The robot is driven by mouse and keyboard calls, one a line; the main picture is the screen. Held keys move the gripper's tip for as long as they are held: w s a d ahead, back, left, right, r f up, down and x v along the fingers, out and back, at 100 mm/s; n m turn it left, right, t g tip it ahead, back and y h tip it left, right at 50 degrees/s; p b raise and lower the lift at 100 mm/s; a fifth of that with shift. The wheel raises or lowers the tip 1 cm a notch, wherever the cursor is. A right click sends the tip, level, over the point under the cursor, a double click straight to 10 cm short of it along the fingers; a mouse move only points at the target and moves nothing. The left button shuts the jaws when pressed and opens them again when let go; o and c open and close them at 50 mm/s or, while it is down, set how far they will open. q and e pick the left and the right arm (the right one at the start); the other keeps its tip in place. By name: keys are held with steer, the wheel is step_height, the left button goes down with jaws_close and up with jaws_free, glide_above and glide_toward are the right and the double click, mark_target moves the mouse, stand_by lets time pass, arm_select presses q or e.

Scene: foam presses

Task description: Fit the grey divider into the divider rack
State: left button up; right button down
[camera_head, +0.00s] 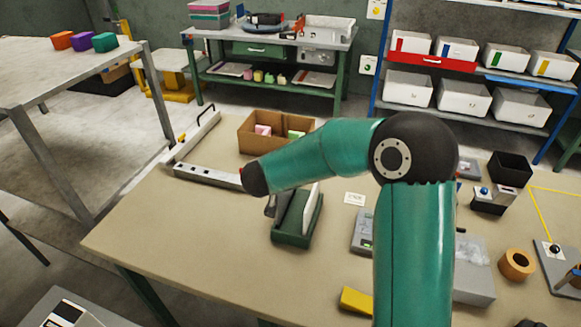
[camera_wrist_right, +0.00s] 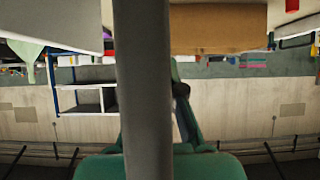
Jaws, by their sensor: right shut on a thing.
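The divider rack (camera_head: 292,238) is a small dark green tray on the tan table in the head view. A white panel (camera_head: 311,209) stands along its right side. My right arm reaches over the table, and its wrist hides much of the right gripper (camera_head: 272,207), which is at the rack's far left side. The grey divider (camera_head: 284,202) shows as a dark grey piece there, partly hidden. I cannot tell whether it is seated in a slot. In the right wrist view a grey upright bar (camera_wrist_right: 143,90), seemingly the divider edge-on, crosses the picture close up. My left gripper is out of view.
A cardboard box (camera_head: 262,145) with small blocks stands behind the rack. A grey rail (camera_head: 205,175) lies to the left. A grey device (camera_head: 362,232), a yellow piece (camera_head: 355,301) and a tape roll (camera_head: 517,264) lie right. The table's left front is clear.

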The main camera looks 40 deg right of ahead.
steer(key=shift+p, duration=0.9)
stand_by(1.0)
steer(key=shift+f+b, duration=1.2)
steer(key=shift+f, duration=1.25)
steer(key=c, duration=1.2)
jaws_free()
steer(key=shift+a+r, duration=0.1)
steer(key=v, duration=1.1)
steer(key=shift+s+a, duration=0.1)
steer(key=shift+a, duration=0.05)
steer(key=shift+s+a+r, duration=0.15)
